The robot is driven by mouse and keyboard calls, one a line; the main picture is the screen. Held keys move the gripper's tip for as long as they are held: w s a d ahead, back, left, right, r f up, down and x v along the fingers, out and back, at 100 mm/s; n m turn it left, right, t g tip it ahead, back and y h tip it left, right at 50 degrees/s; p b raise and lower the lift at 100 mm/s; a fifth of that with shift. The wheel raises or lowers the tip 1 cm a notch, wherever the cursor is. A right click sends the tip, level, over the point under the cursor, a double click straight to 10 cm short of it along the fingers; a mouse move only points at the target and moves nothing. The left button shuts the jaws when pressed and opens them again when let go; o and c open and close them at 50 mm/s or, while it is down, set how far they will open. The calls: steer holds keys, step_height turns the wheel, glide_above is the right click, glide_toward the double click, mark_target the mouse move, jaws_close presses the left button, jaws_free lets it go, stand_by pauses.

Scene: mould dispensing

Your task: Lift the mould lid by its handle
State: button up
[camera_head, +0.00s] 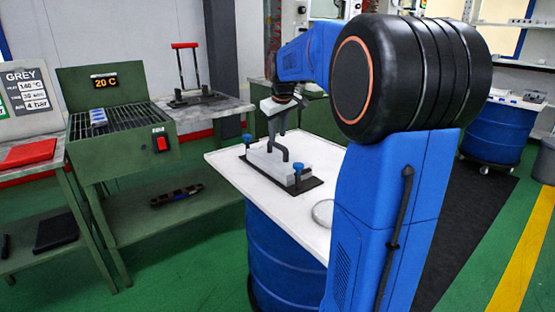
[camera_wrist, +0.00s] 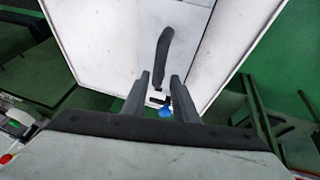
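The mould stands on the white tabletop in the head view. Its light grey lid (camera_head: 296,161) carries a dark curved handle (camera_head: 280,150) on top. A blue knob (camera_head: 247,138) stands at each end of its black base plate (camera_head: 303,187). My gripper (camera_head: 275,128) is right above the lid, close to the handle. In the wrist view, the two fingers of my gripper (camera_wrist: 160,80) are spread apart. The dark handle (camera_wrist: 162,55) shows between and just beyond the fingertips; contact cannot be told. One blue knob (camera_wrist: 166,114) shows between the fingers.
The white tabletop (camera_head: 235,170) rests on a blue drum (camera_head: 280,255). A round pale dish (camera_head: 323,212) lies on it at the front right. A green grill unit (camera_head: 120,125) with a 20 C display stands left. A red-handled press (camera_head: 190,75) is behind it.

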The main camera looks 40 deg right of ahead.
mark_target(277, 146)
steer(key=shift+s+x, duration=0.15)
steer(key=shift+x, duration=1.75)
steer(key=shift+s+x, duration=0.1)
steer(key=shift+x, duration=1.75)
steer(key=shift+d, duration=0.1)
jaws_close()
